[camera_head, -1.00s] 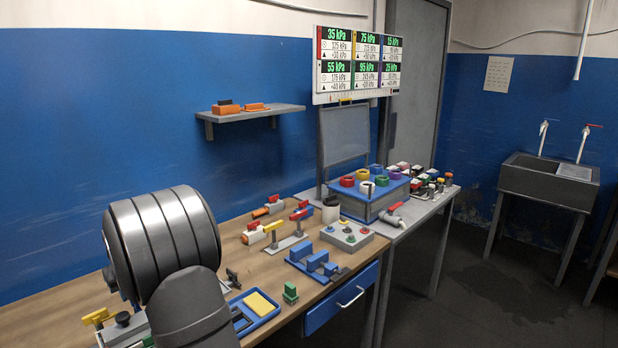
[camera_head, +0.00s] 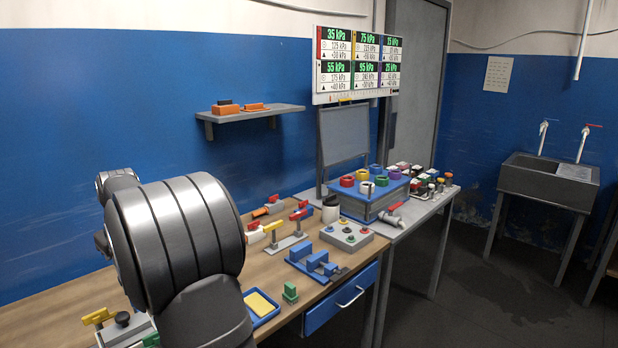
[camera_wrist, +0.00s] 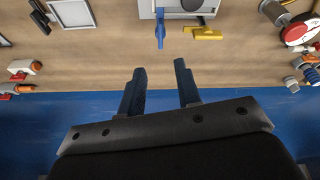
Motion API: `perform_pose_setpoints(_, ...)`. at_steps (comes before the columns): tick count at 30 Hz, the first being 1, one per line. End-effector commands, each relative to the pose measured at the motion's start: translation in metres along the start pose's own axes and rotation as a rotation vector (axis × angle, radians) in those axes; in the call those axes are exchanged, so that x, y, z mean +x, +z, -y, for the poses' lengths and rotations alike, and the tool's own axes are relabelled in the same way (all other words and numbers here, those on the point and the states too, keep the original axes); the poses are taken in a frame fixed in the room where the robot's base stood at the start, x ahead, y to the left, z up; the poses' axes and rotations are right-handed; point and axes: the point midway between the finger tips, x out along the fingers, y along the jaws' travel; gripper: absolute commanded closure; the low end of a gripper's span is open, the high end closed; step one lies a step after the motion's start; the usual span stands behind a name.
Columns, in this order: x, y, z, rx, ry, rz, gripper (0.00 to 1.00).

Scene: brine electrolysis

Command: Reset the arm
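My gripper (camera_wrist: 157,88) shows in the wrist view, with its two dark fingers spread apart and nothing between them. It hangs over the wooden bench (camera_wrist: 100,65) near a blue wall, clear of the objects there. In the head view my grey arm covers the left part of the wooden bench (camera_head: 75,296), and the gripper's fingers cannot be seen.
A wall shelf (camera_head: 250,113) and a display panel (camera_head: 357,65) are behind. Valves (camera_wrist: 25,68) lie at the wrist view's left.

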Motion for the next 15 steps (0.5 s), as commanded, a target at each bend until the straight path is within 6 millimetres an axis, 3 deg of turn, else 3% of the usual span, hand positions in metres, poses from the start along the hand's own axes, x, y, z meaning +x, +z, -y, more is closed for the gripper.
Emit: perform_pose_setpoints(15, 0.074, -0.011, -0.002, -0.353, -0.058, 0.154, 0.69)
